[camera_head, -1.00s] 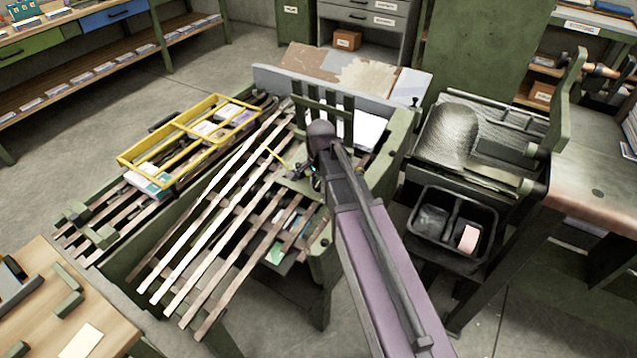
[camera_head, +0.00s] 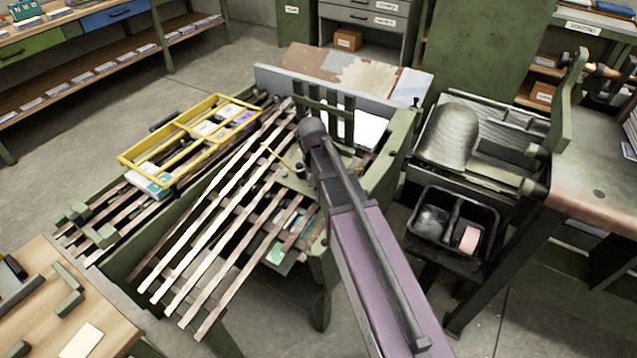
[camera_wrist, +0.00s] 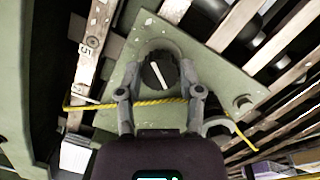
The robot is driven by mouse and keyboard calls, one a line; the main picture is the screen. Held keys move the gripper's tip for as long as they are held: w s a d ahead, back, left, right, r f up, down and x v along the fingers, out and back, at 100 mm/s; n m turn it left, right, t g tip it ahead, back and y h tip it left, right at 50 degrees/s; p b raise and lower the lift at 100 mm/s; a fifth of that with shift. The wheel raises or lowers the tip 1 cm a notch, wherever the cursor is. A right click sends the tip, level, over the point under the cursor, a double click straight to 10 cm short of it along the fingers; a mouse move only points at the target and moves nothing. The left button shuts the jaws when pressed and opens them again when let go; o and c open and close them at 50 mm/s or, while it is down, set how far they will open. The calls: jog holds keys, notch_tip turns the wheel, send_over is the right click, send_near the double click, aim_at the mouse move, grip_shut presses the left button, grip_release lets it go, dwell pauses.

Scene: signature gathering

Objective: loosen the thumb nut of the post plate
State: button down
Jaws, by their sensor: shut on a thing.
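The thumb nut (camera_wrist: 158,70) is a round black knob with a white line across its top. It sits on the green post plate (camera_wrist: 222,77) in the wrist view. My gripper (camera_wrist: 160,72) has one finger on each side of the nut and is shut on it. A yellow cord (camera_wrist: 153,102) runs across the plate, passing by the fingers. In the head view the green plate (camera_head: 296,183) shows beside my arm, which hides the nut and most of the gripper.
Wooden slats (camera_head: 215,225) surround the plate on a green frame. A black two-part tray (camera_head: 452,222) with a pink roll stands at right. The green frame's upright slats (camera_head: 325,112) rise behind my arm.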

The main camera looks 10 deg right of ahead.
jog(key=n, duration=0.3)
jog(key=shift+n+h, duration=0.3)
jog(key=shift+n, duration=1.9)
jog(key=shift+c, duration=1.3)
grip_release()
